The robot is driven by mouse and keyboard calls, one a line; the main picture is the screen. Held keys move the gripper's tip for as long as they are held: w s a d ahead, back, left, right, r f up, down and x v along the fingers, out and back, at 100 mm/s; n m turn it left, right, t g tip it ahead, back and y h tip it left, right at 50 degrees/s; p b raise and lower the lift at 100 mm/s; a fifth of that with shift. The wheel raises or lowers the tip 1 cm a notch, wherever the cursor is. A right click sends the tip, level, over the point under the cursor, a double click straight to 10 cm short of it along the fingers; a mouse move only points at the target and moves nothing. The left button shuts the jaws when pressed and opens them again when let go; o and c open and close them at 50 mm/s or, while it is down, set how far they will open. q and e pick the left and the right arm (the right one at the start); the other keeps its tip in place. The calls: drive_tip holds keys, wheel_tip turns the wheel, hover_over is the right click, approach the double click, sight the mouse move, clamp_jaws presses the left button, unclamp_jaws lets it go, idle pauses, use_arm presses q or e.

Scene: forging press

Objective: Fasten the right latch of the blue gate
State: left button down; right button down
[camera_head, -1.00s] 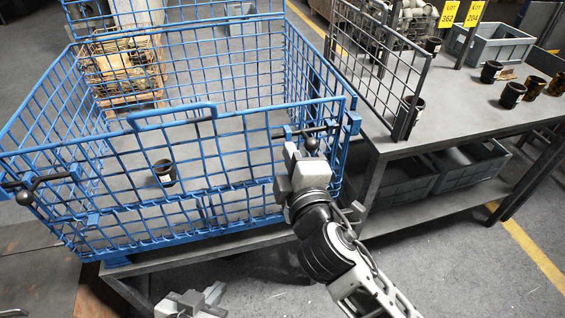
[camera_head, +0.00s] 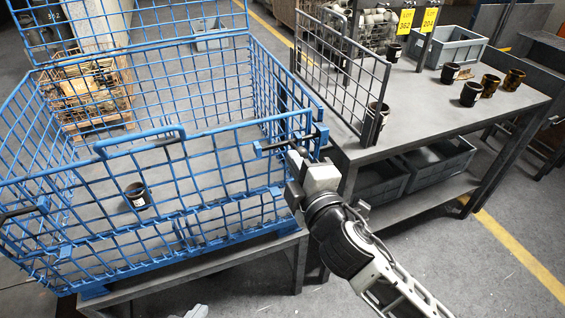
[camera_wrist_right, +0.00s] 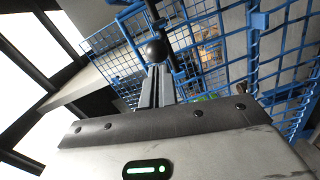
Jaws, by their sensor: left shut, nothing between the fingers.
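The blue gate (camera_head: 130,212) is the front mesh panel of a blue wire crate and stands upright. Its right latch (camera_head: 287,143) is a dark bolt at the gate's upper right corner, lying across towards the corner post. My right gripper (camera_head: 297,163) is at this latch, its fingertips just below the bolt and partly hidden. In the right wrist view, the latch's black ball knob (camera_wrist_right: 156,51) is at the fingertips; whether they grip it is unclear. My left gripper (camera_head: 196,312) is shut and empty, barely showing at the bottom edge, apart from the gate.
The gate's left latch (camera_head: 22,212) is at the far left. A dark cup (camera_head: 137,196) stands inside the crate. Right of the crate is a grey table (camera_head: 420,110) with an upright mesh panel (camera_head: 340,70), several dark cups and a grey bin (camera_head: 447,46).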

drive_tip(key=shift+d, duration=0.1)
drive_tip(key=s+r, duration=0.1)
drive_tip(key=s, duration=1)
drive_tip(key=shift+s+a+b, duration=0.3)
drive_tip(key=shift+a, duration=0.15)
drive_tip(key=shift+r, duration=0.1)
